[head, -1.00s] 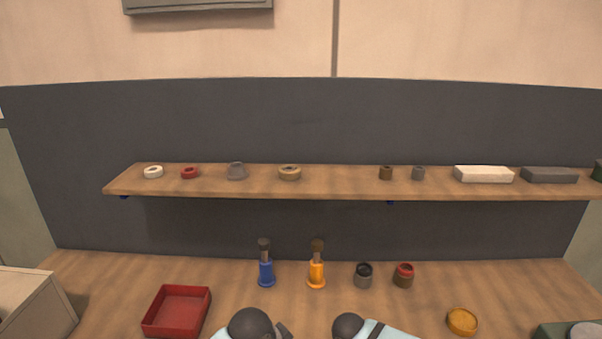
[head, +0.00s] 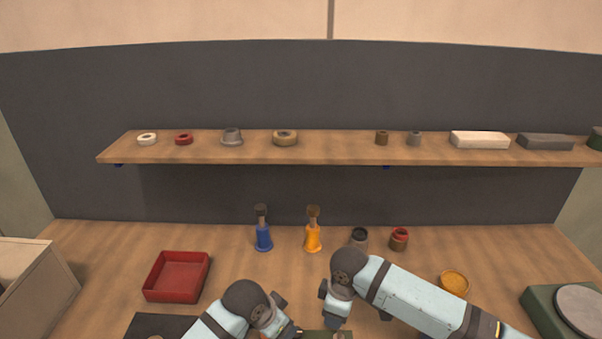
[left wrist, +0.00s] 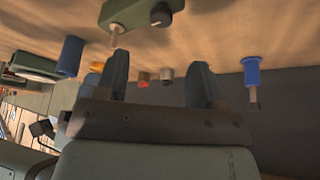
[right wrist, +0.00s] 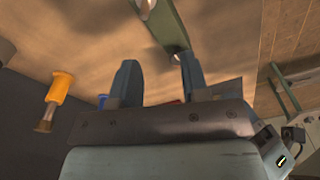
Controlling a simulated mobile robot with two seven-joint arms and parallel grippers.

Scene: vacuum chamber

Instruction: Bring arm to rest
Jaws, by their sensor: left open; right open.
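In the head view my two arms reach in over the bench from the bottom edge, their wrists low in the middle. The left gripper shows in the left wrist view (left wrist: 160,78) with its two fingers apart and nothing held between them. The right gripper shows in the right wrist view (right wrist: 159,78), also with fingers apart and empty. A green part with a metal pin (left wrist: 140,14) lies beyond the left fingers. A green bar (right wrist: 166,24) lies beyond the right fingers. In the head view the fingertips are mostly hidden or cut off by the bottom edge.
A red tray (head: 177,277), a blue-handled tool (head: 263,236), an orange-handled tool (head: 313,237), two small pots and a yellow dish (head: 454,283) stand on the bench (head: 110,240). A shelf (head: 340,153) with rings and blocks runs behind. A green device (head: 562,310) stands right.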

